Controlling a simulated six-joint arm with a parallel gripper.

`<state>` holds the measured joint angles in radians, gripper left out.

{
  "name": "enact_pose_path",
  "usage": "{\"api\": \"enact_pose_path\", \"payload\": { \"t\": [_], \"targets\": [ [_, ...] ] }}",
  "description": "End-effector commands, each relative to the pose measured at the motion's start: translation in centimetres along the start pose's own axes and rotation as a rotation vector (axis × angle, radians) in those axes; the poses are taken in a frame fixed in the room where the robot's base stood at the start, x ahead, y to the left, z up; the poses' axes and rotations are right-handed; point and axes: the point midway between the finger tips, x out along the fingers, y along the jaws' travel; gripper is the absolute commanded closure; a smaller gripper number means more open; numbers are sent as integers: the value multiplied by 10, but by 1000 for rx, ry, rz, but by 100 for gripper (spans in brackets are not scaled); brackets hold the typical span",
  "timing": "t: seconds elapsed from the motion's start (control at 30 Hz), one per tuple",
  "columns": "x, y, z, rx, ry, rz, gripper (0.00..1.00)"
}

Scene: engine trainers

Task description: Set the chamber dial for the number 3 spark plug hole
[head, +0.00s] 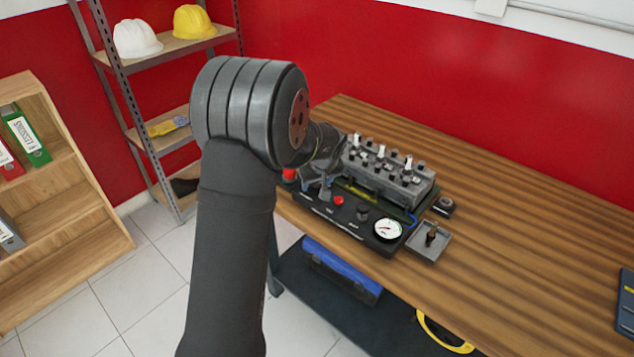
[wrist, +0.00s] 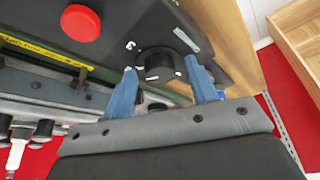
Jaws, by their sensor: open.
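The wrist view shows a round black dial (wrist: 155,66) with white marks on a dark panel (wrist: 215,25). I take it for the chamber dial; its labels are too small to read. My gripper (wrist: 160,66) is open, with one blue finger on each side of the dial; contact cannot be told. In the head view the arm hides most of the gripper, over the panel's left end. The grey engine block (head: 390,182) stands behind the panel, with several white-topped spark plugs in its top. Which hole is number 3 cannot be read.
The panel also carries a red button (head: 339,200), a black knob (head: 363,213) and a pressure gauge (head: 388,230). A small grey tray (head: 440,247) holding a dark part sits to the right.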

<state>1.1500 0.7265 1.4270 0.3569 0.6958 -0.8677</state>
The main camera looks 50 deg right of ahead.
Motion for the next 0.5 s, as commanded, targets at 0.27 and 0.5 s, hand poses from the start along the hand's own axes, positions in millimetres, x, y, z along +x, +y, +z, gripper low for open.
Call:
{"api": "enact_pose_path", "payload": {
  "t": [0.27, 0.5],
  "targets": [
    [0, 0, 0, 0, 0, 0, 79],
    [0, 0, 0, 4, 0, 2, 92]
  ]
}}
